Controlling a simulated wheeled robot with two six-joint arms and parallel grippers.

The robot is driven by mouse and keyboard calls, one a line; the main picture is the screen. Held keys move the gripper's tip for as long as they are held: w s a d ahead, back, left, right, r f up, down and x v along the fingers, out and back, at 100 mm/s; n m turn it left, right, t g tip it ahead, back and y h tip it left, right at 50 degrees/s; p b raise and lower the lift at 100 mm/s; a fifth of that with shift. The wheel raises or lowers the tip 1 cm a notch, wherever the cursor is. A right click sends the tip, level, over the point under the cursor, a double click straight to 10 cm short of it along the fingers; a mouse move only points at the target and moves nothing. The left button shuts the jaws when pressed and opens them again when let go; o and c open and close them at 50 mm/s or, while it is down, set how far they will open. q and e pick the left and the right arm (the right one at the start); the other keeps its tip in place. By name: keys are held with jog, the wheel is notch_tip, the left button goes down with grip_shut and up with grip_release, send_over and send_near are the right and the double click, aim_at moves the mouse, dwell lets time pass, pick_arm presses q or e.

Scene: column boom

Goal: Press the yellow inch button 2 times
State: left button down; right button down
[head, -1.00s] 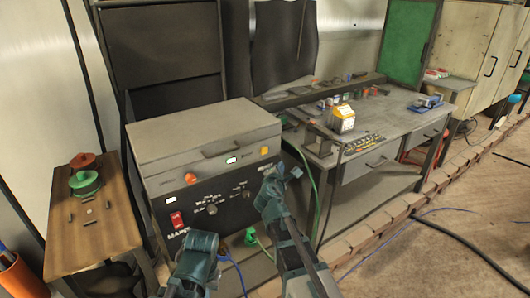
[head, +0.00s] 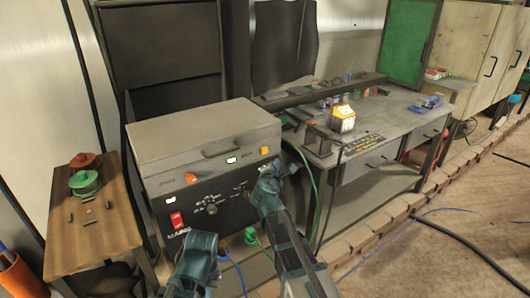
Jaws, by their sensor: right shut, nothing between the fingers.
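The yellow inch button (head: 264,150) is a small square at the upper right of the front panel on the grey machine (head: 200,135). My right gripper (head: 286,167) is shut and empty, in front of the panel's right end. In the picture it is just below and right of the yellow button, with a gap between them. The button is fully visible. My left arm shows at the bottom, below the panel, but its gripper cannot be made out.
The panel also has an orange round button (head: 190,178), a red switch (head: 177,220) and knobs. A wooden side table (head: 85,235) with red and green items stands left. A workbench (head: 385,130) with a yellow-white box (head: 342,120) stands right. A green hose hangs between machine and bench.

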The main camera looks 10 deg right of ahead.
aim_at(267, 152)
jog(key=shift+w+a, duration=0.3)
jog(key=shift+w, duration=0.55)
jog(key=shift+w+a, duration=0.3)
jog(key=shift+w, duration=0.5)
jog(key=shift+w+a, duration=0.3)
jog(key=shift+w, duration=0.55)
jog(key=shift+w+a, duration=0.15)
jog(key=shift+w, duration=0.2)
jog(key=shift+w+a, duration=0.2)
jog(key=shift+w, duration=0.3)
dwell(0.7)
jog(key=shift+s, duration=0.1)
jog(key=shift+s+d, duration=0.3)
jog(key=shift+s, duration=0.5)
jog(key=s, duration=0.1)
jog(key=s+d, duration=0.1)
jog(key=s, duration=0.2)
jog(key=shift+s+d, duration=0.35)
jog(key=shift+d, duration=0.05)
